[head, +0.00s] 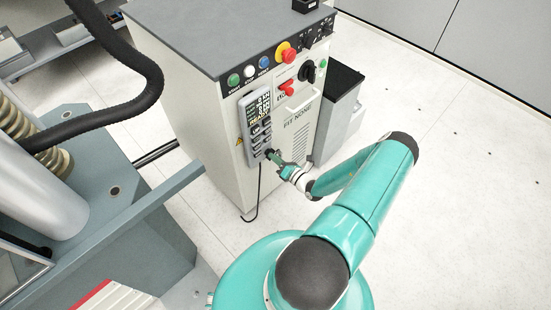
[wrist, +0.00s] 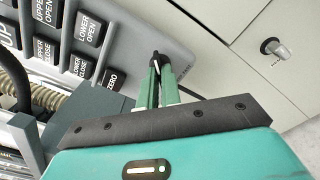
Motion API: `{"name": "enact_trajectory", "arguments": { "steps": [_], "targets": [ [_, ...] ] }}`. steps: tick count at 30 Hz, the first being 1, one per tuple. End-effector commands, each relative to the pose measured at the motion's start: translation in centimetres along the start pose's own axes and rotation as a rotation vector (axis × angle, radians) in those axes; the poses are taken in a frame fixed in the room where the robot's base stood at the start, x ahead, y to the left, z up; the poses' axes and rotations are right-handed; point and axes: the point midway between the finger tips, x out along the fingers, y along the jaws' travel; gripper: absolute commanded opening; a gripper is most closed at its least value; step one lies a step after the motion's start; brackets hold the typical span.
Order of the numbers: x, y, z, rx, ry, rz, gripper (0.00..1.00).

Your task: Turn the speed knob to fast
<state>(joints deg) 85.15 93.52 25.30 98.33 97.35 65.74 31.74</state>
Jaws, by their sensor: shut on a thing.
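The grey control pendant (head: 258,122) hangs on the front of the light cabinet, with a display above and dark keys below. My gripper (head: 275,157) is at its lower right corner. In the wrist view, my gripper's two green fingers (wrist: 162,72) are closed on a small black knob (wrist: 155,56) on the pendant panel, right of the ZERO key (wrist: 110,78). I take it for the speed knob; no speed marking is readable, and the fingers hide part of it, so its setting cannot be told.
The cabinet (head: 205,110) has a red emergency stop (head: 285,51), a red switch (head: 286,88) and a black rotary knob (head: 307,71). A black-topped box (head: 340,88) stands at its right. The testing machine's base (head: 130,205) is at left. Floor at right is clear.

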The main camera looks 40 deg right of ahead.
Motion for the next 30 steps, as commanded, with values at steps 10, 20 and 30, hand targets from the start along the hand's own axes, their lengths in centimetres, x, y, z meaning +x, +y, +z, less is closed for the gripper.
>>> {"name": "enact_trajectory", "arguments": {
  "steps": [10, 20, 30],
  "targets": [
    [-0.1, 0.0, 0.0, 0.001, 0.000, -0.001, 0.25],
    [-0.2, 0.0, 0.0, 0.000, 0.000, -0.001, 0.27],
    [-5.4, -0.1, 0.1, 0.000, -0.002, -0.004, 0.27]
  ]
}}
